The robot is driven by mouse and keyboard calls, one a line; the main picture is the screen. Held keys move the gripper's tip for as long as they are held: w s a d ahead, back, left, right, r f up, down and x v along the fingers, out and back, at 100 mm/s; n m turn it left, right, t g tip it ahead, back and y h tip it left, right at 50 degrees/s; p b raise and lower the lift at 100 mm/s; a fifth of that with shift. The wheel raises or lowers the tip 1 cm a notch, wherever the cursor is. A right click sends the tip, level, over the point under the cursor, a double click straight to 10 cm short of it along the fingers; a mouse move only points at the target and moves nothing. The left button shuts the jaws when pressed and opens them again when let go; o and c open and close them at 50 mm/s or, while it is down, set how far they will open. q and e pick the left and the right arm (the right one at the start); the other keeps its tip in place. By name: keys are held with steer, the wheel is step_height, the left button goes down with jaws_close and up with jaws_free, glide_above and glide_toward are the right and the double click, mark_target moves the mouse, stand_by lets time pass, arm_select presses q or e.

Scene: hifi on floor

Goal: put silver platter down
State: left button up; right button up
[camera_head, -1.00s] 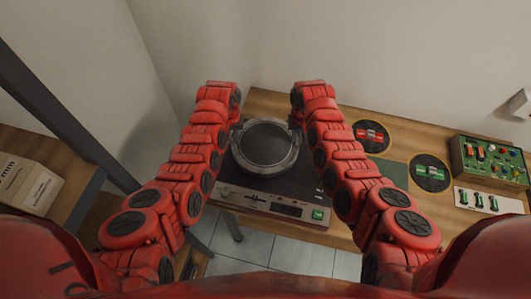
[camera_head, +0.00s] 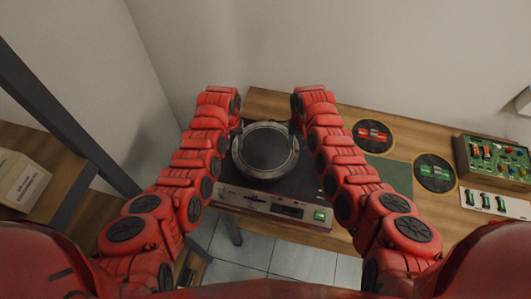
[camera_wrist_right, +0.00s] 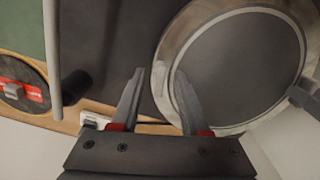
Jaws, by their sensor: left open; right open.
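The silver platter (camera_head: 265,177), a round disc with a bright rim and dark grey centre, appears to lie flat on the black top of the hi-fi deck (camera_head: 226,188). My left gripper (camera_head: 238,126) is at the platter's upper left edge; its fingers are mostly hidden by the arm. My right gripper (camera_head: 293,125) is at the upper right edge. In the right wrist view, the right gripper (camera_wrist_right: 160,73) is open, with the platter's rim (camera_wrist_right: 165,60) between its fingers. A fingertip, seemingly my left gripper's, shows at that view's right edge.
The deck stands on a wooden table (camera_head: 268,101). To the right are two round black pads (camera_head: 374,148) with small parts, a green mat (camera_head: 392,175), a green circuit box (camera_head: 493,160) and a white strip (camera_head: 497,203). A cardboard box (camera_head: 20,180) is on the left. A wall stands behind.

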arm_select(q)
steer(key=shift+w, duration=0.1)
steer(key=shift+r, duration=0.2)
arm_select(e)
steer(key=shift+w, duration=0.1)
arm_select(q)
step_height(320, 180, up, 12)
steer(key=shift+f, duration=0.2)
arm_select(e)
step_height(320, 180, up, 12)
stand_by(0.5)
stand_by(0.7)
steer(key=shift+f, duration=0.1)
